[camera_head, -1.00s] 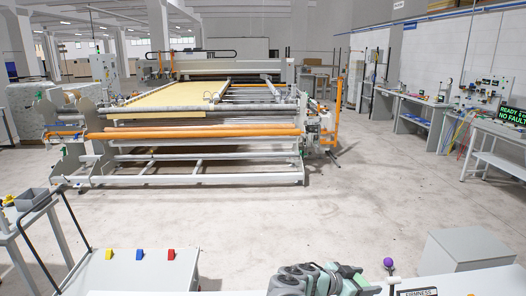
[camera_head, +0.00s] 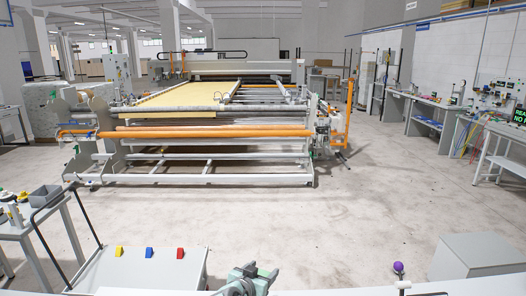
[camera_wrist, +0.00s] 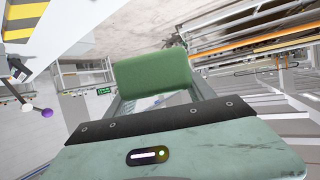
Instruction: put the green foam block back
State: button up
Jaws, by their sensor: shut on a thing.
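The green foam block (camera_wrist: 153,82) is in the wrist view, held between the fingers of my gripper (camera_wrist: 158,98). The gripper is shut on it. The block sits out at the finger ends, with pale floor and part of a machine behind it. In the head view only a grey-green part of my gripper and arm (camera_head: 250,280) shows at the bottom edge. I cannot make out the block there.
A pale table (camera_head: 140,274) at the lower left bears small yellow (camera_head: 118,251), blue (camera_head: 149,252) and red (camera_head: 180,253) pieces. A purple ball on a stick (camera_head: 398,267) and a grey box (camera_head: 474,257) are at the lower right. Open floor lies beyond, before the quilting machine (camera_head: 200,140).

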jog(key=s+a+r+n+t+y, duration=0.1)
jog(key=s+a+r+n+y, duration=0.35)
jog(key=s+a, duration=0.25)
jog(key=shift+m+h, duration=0.45)
jog(key=shift+m, duration=0.3)
jog(key=s+d+p, duration=0.2)
jog(key=s+d, duration=0.2)
jog(key=s+d+r+p, duration=0.1)
jog(key=s+d+p, duration=0.1)
jog(key=s+d, duration=0.2)
jog(key=s+d+r+p, duration=0.1)
jog(key=s+d+p, duration=0.1)
jog(key=s+d, duration=0.2)
jog(key=shift+d+r, duration=0.25)
jog(key=shift+d, duration=0.15)
jog(key=d+r+p+v, duration=0.1)
jog(key=r+p+v, duration=0.1)
jog(key=p+v, duration=1)
jog(key=s+a+f+n+y+p, duration=0.1)
jog(key=s+a+y+p, duration=0.1)
jog(key=a+p, duration=0.3)
jog(key=shift+s+n+p, duration=0.4)
jog(key=shift+s+p, duration=0.25)
jog(key=shift+p, duration=0.4)
